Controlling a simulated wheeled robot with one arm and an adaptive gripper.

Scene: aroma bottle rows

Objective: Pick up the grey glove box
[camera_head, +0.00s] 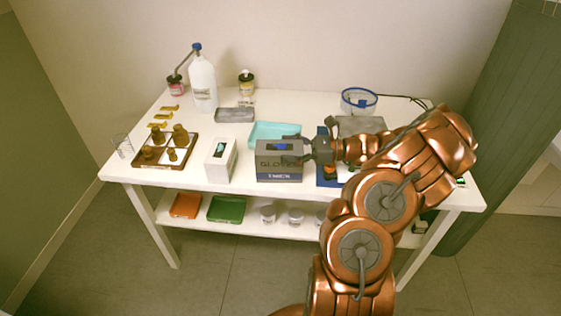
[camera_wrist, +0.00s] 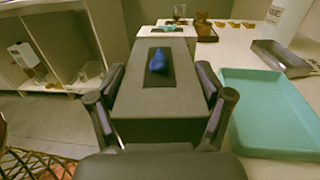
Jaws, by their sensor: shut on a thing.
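The grey glove box (camera_head: 278,172) stands near the front edge of the white table, with a dark slot and blue glove material on its top. In the wrist view the box (camera_wrist: 160,97) lies between the two fingers, its dark slot and blue glove facing up. My gripper (camera_head: 297,150) reaches in from the right and is shut on the box; in the wrist view my gripper (camera_wrist: 160,108) has one finger on each side of it. I cannot tell whether the box touches the table.
A white box (camera_head: 220,160) stands left of the glove box. A teal tray (camera_head: 272,130) lies just behind it. A brown tray (camera_head: 149,163) with brown bottles is at the left. A white jug (camera_head: 203,85) stands behind. A blue-rimmed container (camera_head: 358,101) is at the back right.

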